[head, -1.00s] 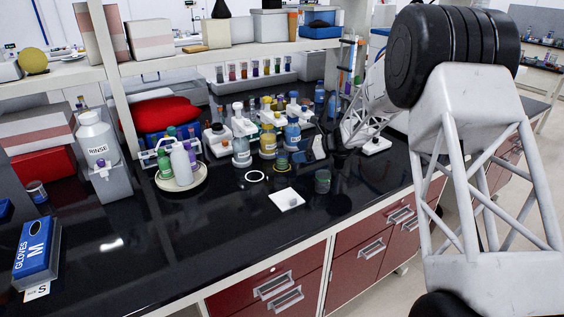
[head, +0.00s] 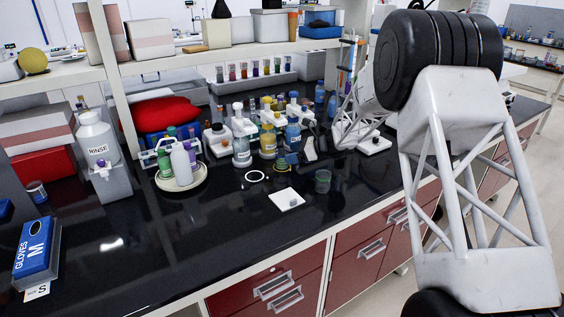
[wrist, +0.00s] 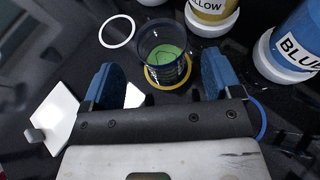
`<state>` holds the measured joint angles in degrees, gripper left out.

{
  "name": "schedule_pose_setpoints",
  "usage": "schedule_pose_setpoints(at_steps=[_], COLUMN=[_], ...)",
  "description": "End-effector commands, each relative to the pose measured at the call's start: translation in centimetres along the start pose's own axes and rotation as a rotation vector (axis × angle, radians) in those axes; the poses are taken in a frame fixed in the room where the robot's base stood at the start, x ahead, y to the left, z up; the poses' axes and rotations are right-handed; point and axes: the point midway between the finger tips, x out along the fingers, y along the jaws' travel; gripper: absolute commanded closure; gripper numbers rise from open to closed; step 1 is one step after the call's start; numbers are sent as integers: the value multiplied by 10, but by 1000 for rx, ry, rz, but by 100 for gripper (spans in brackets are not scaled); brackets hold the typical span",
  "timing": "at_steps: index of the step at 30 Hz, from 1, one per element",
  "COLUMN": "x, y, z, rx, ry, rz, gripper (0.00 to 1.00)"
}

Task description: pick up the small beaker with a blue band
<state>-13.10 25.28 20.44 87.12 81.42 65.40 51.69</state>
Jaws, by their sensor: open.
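Neither finger visibly touches the glass.

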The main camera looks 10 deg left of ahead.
Motion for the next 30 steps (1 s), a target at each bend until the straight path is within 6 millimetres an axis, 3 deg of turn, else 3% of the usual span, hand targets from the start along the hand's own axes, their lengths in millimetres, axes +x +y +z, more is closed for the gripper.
schedule_pose_setpoints(at_steps=[13,30], x=[44,48], y=[-2,-2], z=[0,0], rx=[0,0], ry=[0,0], rz=[1,0], gripper=[16,16])
